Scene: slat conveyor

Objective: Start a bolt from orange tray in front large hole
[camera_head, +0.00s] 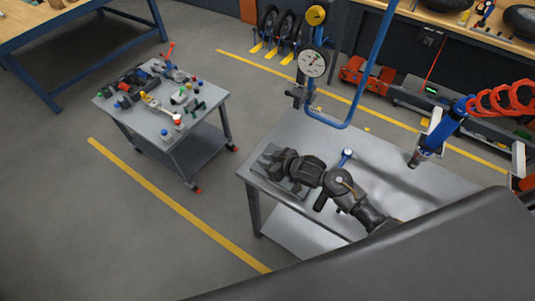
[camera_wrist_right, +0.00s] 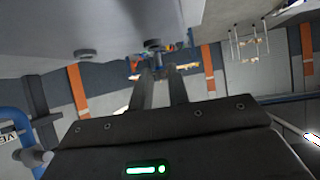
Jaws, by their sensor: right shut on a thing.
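My right gripper (camera_head: 286,165) is at the left end of the grey metal table, low over a dark grey block or plate (camera_head: 272,160). My arm covers much of that part. In the right wrist view the two dark fingers (camera_wrist_right: 158,86) are close together, shut on a small grey round piece, probably the bolt (camera_wrist_right: 153,45). It is against or just beside a pale grey surface (camera_wrist_right: 60,22). A similar round piece (camera_wrist_right: 86,53) sits left of it. I cannot make out the large hole or an orange tray. My left gripper is not in view.
The metal table (camera_head: 390,170) is mostly bare to the right. A blue frame (camera_head: 362,92) with a dial gauge (camera_head: 313,62) stands at its back. A blue tool (camera_head: 440,128) hangs on a red coiled hose at right. A cluttered cart (camera_head: 165,110) stands left.

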